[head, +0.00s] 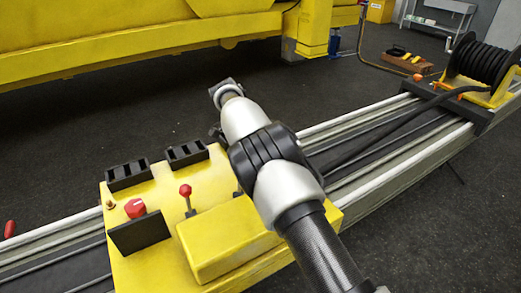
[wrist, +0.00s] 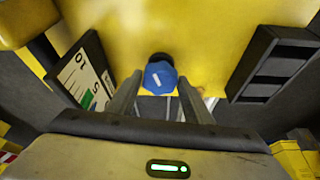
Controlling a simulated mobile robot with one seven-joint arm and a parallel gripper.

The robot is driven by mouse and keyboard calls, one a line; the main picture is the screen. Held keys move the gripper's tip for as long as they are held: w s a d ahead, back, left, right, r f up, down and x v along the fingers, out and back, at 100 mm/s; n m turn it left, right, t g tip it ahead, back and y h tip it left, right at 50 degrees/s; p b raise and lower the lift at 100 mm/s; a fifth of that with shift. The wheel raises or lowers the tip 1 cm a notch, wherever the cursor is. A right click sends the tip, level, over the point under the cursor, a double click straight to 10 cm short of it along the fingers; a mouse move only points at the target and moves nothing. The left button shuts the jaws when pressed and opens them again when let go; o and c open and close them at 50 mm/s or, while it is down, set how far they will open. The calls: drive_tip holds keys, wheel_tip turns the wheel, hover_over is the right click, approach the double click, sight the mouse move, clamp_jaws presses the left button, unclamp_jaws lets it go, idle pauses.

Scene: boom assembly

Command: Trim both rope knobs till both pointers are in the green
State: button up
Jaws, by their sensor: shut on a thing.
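A blue knob (wrist: 159,77) with a white line on its face sits between the fingers of my gripper (wrist: 160,92) in the wrist view; the gripper is shut on it. Left of it, a tilted white gauge (wrist: 93,82) in a black frame shows dark marks and a green patch; I cannot make out its pointer. In the head view, my arm hides the blue knob and the gripper's fingers. A red knob (head: 134,208) stands on the yellow console (head: 160,268) behind a dark panel (head: 140,232), whose face is turned away.
A red-tipped lever (head: 186,191) rises mid-console. Two black slotted blocks (head: 127,175) (head: 186,153) stand at its back edge; one shows right of the gripper in the wrist view (wrist: 275,66). A cable reel (head: 482,62) sits on the rails at right. Dark floor beyond is mostly clear.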

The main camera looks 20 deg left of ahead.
drive_tip(key=shift+s+a+f+m, duration=0.2)
drive_tip(key=shift+s+m, duration=0.1)
drive_tip(key=shift+m, duration=0.1)
drive_tip(key=o, duration=1)
drive_tip(key=shift+r, duration=0.1)
drive_tip(key=shift+w, duration=0.1)
drive_tip(key=shift+r, duration=0.25)
drive_tip(key=p+v, duration=0.3)
drive_tip(key=v, duration=0.8)
drive_tip(key=shift+a+r+p, duration=0.15)
drive_tip(key=shift+r+p, duration=0.1)
drive_tip(key=shift+p, duration=0.05)
